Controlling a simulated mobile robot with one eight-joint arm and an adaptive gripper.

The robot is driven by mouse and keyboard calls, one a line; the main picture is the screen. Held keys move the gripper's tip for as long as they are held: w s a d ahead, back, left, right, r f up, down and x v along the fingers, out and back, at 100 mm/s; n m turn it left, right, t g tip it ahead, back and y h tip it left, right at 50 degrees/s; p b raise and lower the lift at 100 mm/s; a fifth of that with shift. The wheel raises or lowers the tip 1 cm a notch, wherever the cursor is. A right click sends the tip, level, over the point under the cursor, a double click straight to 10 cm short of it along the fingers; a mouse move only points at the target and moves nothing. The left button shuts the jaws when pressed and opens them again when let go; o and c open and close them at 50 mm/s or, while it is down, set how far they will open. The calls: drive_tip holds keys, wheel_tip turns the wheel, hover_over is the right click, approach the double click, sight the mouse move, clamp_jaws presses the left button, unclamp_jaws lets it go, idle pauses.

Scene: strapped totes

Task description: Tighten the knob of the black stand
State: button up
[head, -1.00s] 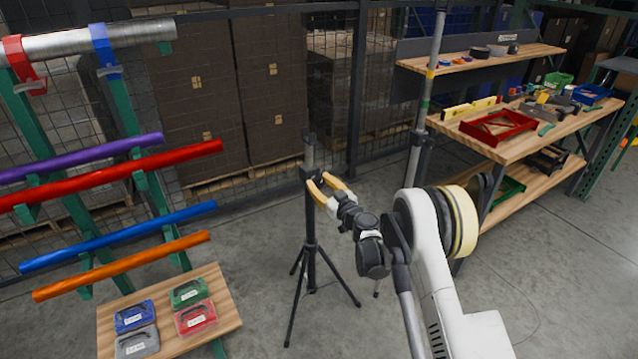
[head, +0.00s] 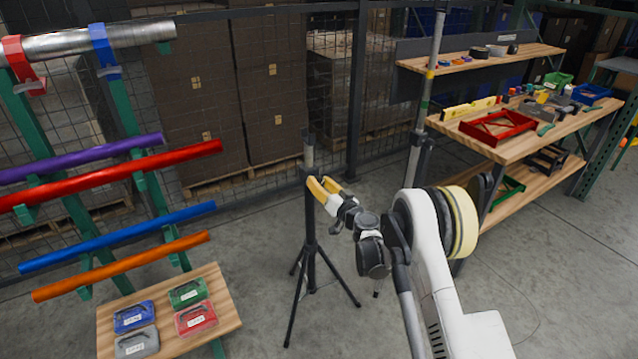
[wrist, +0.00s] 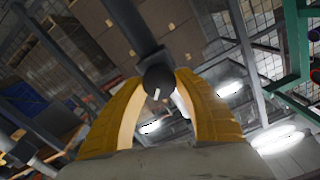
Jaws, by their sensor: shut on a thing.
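The black stand (head: 310,215) stands upright on its tripod legs on the floor in the middle of the head view. A grey pole section rises from its top. My gripper (head: 320,184) is at the collar near the top of the stand, with its yellow fingers coming from the right. In the wrist view the round black knob (wrist: 159,82) with a small white mark sits between the yellow fingers of my gripper (wrist: 160,95). The fingers are closed on the knob from both sides. In the head view the knob is hidden by the fingers.
A rack with coloured tubes (head: 120,167) stands at the left, above a low wooden board (head: 225,290) with several small cases. A second pole stand (head: 418,150) is to the right, near a wooden workbench (head: 545,135). Wire mesh and stacked boxes are behind.

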drive_tip(key=m, duration=0.6)
drive_tip(key=shift+d, duration=0.1)
drive_tip(key=m, duration=0.6)
drive_tip(key=shift+w+f+m, duration=0.1)
drive_tip(key=shift+f+m, duration=0.05)
drive_tip(key=shift+m, duration=0.25)
drive_tip(key=m, duration=0.6)
drive_tip(key=shift+f, duration=0.15)
drive_tip(key=m, duration=0.6)
drive_tip(key=shift+m, duration=0.3)
drive_tip(key=o, duration=1.2)
